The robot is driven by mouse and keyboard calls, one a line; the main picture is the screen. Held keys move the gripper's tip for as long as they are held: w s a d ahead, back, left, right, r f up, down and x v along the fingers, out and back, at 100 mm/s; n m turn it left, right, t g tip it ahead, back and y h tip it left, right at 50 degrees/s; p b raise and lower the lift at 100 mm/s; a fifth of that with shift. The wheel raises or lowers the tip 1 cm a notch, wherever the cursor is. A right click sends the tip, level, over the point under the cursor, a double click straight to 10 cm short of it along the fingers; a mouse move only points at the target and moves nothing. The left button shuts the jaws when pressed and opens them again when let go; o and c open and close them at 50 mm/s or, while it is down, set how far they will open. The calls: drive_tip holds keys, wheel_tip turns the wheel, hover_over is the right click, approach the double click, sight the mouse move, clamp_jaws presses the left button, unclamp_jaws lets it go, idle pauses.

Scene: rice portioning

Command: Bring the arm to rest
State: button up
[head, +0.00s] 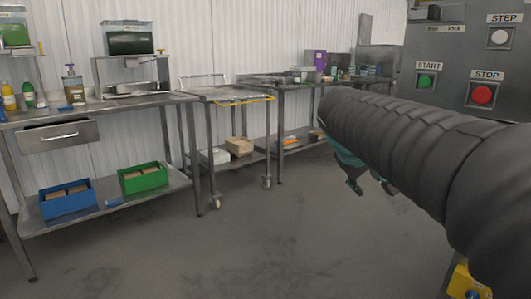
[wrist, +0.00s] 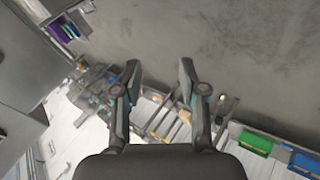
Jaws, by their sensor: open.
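My arm, in a dark ribbed sleeve, reaches in from the right edge of the head view. My gripper (head: 371,183) shows partly below the sleeve's far end, with teal parts and dark fingertips; the sleeve hides the rest. In the wrist view my gripper (wrist: 158,72) has its two fingers spread apart with nothing between them. It is in the air over the grey floor, apart from the tables.
A steel table (head: 150,99) stands at left, with a blue bin (head: 68,206) and green bin (head: 143,181) on its shelf. A wheeled cart (head: 229,96) and another table (head: 275,85) stand behind. A control panel (head: 455,60) is at right. The middle floor is clear.

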drive_tip(key=s+a+f+m+y, duration=0.2)
drive_tip(key=s+f, duration=0.6)
drive_tip(key=s, duration=0.4)
drive_tip(key=s+a+f+m+y, duration=0.2)
drive_tip(key=s+a+f+y, duration=0.1)
drive_tip(key=s+f, duration=0.6)
drive_tip(key=s, duration=0.2)
drive_tip(key=shift+s+a+f, duration=0.15)
drive_tip(key=shift+s+a, duration=0.2)
drive_tip(key=shift+a, duration=0.05)
